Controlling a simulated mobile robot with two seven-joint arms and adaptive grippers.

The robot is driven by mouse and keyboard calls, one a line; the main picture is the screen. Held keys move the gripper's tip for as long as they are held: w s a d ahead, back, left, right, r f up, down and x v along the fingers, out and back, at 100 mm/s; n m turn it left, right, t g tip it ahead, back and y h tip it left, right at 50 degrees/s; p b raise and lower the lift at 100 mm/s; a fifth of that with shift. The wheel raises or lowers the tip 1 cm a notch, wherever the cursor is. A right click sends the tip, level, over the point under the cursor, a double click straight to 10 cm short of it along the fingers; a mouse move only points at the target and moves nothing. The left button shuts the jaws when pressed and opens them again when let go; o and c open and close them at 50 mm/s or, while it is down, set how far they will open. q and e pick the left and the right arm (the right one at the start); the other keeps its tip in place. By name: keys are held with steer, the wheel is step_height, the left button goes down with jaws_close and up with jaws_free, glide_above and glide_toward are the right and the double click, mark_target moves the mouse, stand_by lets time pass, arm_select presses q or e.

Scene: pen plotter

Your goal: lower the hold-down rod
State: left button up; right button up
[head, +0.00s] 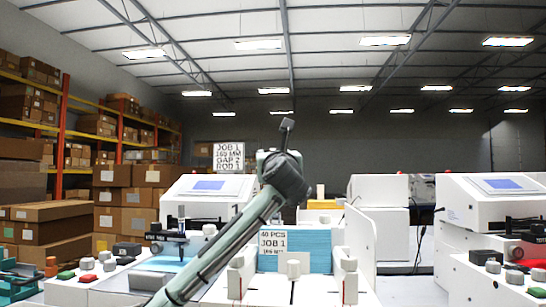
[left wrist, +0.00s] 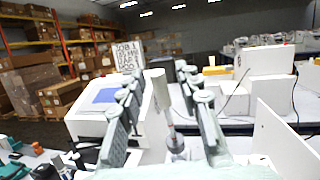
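My left arm rises from the bottom of the head view to the centre, where its wrist hides the gripper fingers. In the left wrist view my left gripper (left wrist: 159,75) is open, with its two grey-green fingers apart. A pale upright post (left wrist: 161,92) with a reddish lower part shows between the fingers, beyond them; I see no clear contact, and cannot tell surely whether it is the hold-down rod. The white machine (head: 200,206) with a blue screen stands behind my arm; it also shows in the left wrist view (left wrist: 84,124). My right gripper is not in view.
A sign reading "JOB 1" (head: 228,157) stands above the machine. A blue stack (head: 318,251) with a "40 PCS JOB 1" card (head: 273,243) sits between white blocks at front. Another white machine (head: 480,205) is at right. Shelves of boxes line the left.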

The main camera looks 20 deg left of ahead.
arm_select(q)
steer(key=shift+s+d, duration=0.1)
steer(key=r+v, duration=0.2)
steer(key=v, duration=1.4)
steer(key=shift+s+d+r, duration=0.2)
steer(key=shift+s+r, duration=0.15)
steer(key=shift+s, duration=0.15)
